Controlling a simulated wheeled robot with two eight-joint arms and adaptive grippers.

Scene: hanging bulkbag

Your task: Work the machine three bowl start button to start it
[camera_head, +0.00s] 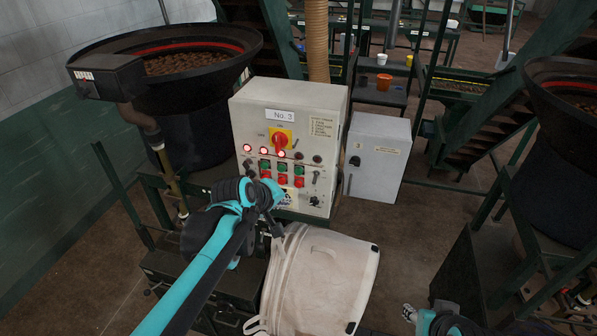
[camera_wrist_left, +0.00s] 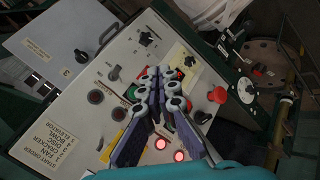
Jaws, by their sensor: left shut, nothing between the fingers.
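The No. 3 machine's control box (camera_head: 331,115) stands upright in the head view's middle. Its front has a red rotary switch (camera_head: 280,141) on yellow, three red lit lamps (camera_head: 264,151), and a row of green buttons (camera_head: 282,166) above red ones (camera_head: 299,182). Button labels are too small to read, so I cannot tell which is the bowl start. My left gripper (camera_head: 272,194) is at the panel's lower left. In the left wrist view its shut, empty fingers (camera_wrist_left: 157,88) are over the buttons, beside a green one (camera_wrist_left: 133,92); contact is unclear. My right gripper (camera_head: 446,322) is only partly visible at the bottom edge.
A large black bowl feeder (camera_head: 205,45) stands left of the box, and another (camera_head: 560,95) at the right. A smaller grey box (camera_head: 378,155) is right of the panel. Bare floor (camera_head: 415,220) lies between the machines.

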